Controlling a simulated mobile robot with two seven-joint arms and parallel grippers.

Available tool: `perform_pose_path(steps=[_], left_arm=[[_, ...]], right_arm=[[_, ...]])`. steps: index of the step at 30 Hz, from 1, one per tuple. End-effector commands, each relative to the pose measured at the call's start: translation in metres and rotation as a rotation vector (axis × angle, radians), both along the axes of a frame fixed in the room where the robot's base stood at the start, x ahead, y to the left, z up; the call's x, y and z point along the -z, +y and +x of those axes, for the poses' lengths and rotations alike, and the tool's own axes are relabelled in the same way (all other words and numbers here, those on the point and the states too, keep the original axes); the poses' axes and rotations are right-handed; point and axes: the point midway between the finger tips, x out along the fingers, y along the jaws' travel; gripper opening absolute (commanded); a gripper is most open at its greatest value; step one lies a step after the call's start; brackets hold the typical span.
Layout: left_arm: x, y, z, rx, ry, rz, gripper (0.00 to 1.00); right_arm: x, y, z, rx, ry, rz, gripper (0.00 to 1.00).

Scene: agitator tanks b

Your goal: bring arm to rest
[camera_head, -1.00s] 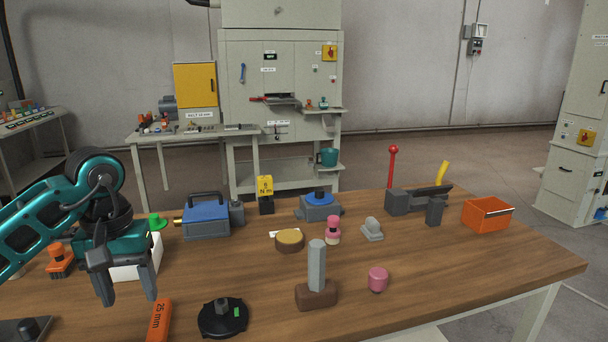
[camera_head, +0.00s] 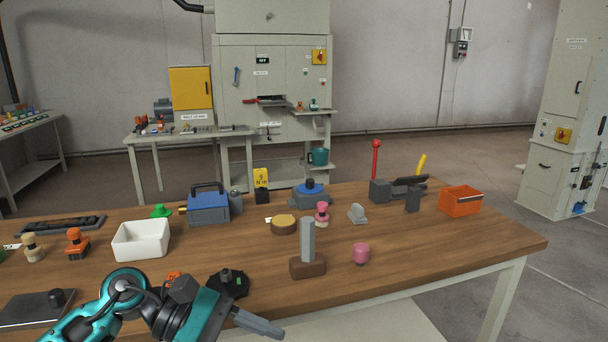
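My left arm comes in low at the bottom left, teal and black. Its gripper (camera_head: 262,324) points right at the table's front edge. Only one grey finger shows clearly, so its opening cannot be told; I see nothing held in it. The arm covers part of a black round knob-like part (camera_head: 228,282) and most of an orange piece (camera_head: 173,278). My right gripper is not in view.
On the wooden table (camera_head: 420,250) stand a white bin (camera_head: 141,240), a blue toolbox (camera_head: 208,207), a grey post on a brown base (camera_head: 307,248), a pink knob (camera_head: 361,253) and an orange box (camera_head: 460,200). The right front tabletop is clear.

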Motion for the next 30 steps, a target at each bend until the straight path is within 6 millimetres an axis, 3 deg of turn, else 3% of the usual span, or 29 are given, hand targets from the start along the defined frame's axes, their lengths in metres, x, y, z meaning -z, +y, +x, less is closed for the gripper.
perform_pose_path(steps=[1,4,7,9,11,13,17,18,21,24,27,30], left_arm=[[-0.006,-0.017,-0.007,-0.087,0.167,-0.144,0.59],[-0.023,-0.031,-0.004,-0.273,0.543,-0.424,0.59],[-0.029,-0.024,0.009,-0.447,0.96,-0.694,0.59],[-0.02,-0.009,0.02,-0.558,1.272,-0.881,0.59],[-0.003,0.009,0.028,-0.648,1.545,-1.041,0.59],[0.028,0.033,0.031,-0.743,1.868,-1.234,0.59],[0.107,0.075,0.012,-0.885,2.45,-1.621,0.59],[0.131,0.085,0.0,0.849,-2.415,1.615,0.59],[0.181,0.101,-0.034,0.694,-2.097,1.451,0.59],[0.213,0.109,-0.064,0.591,-1.87,1.345,0.59],[0.231,0.111,-0.085,0.531,-1.738,1.285,0.59],[0.237,0.112,-0.093,0.507,-1.686,1.262,0.59]], right_arm=[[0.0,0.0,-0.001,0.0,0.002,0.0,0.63],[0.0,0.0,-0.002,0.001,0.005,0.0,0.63],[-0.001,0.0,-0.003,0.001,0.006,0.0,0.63],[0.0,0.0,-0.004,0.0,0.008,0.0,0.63],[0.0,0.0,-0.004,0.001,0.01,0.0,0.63],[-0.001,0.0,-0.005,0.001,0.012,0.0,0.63],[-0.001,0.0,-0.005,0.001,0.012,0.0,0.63],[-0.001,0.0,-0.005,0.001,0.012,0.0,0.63],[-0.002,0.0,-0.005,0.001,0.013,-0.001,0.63],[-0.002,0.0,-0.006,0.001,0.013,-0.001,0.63],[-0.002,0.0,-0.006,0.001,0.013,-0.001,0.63],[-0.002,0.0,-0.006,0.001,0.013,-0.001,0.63]])
